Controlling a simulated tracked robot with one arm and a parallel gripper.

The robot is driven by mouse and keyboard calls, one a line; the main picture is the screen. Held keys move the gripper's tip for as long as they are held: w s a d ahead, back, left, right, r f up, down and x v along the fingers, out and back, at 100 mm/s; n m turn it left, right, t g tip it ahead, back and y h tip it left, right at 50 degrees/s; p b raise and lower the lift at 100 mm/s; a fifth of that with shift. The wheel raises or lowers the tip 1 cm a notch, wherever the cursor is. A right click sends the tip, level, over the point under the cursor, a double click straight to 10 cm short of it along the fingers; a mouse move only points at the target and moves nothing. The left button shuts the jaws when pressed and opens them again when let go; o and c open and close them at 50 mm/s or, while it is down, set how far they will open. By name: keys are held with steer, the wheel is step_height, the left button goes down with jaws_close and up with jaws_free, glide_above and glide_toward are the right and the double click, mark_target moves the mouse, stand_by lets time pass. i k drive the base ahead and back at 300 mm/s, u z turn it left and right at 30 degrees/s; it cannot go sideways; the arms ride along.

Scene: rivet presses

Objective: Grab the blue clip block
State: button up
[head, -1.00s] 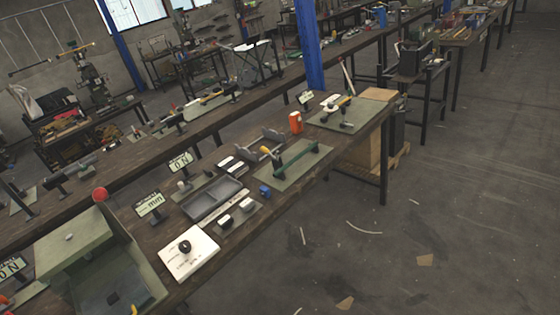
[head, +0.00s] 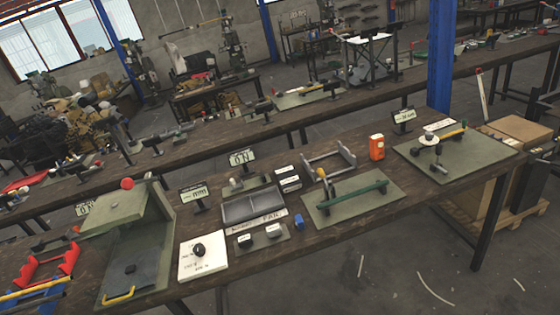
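A small blue block (head: 299,221) sits on the dark wooden bench (head: 330,236), near its front edge. It stands just right of a small plate (head: 262,238) carrying two white-topped dark pieces, and left of a green plate (head: 350,196) with a green bar fixture. It is small in the picture, so its clip shape cannot be made out. My gripper is not in view in the head view.
A grey tray (head: 254,208), a white board with a black knob (head: 203,255) and a green press (head: 130,240) stand left of the block. An orange box (head: 376,147) is behind right. Open floor lies in front of the bench.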

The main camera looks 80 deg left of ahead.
mark_target(299, 222)
steer(key=u, duration=0.6)
steer(key=i, duration=0.95)
steer(key=u, duration=0.7)
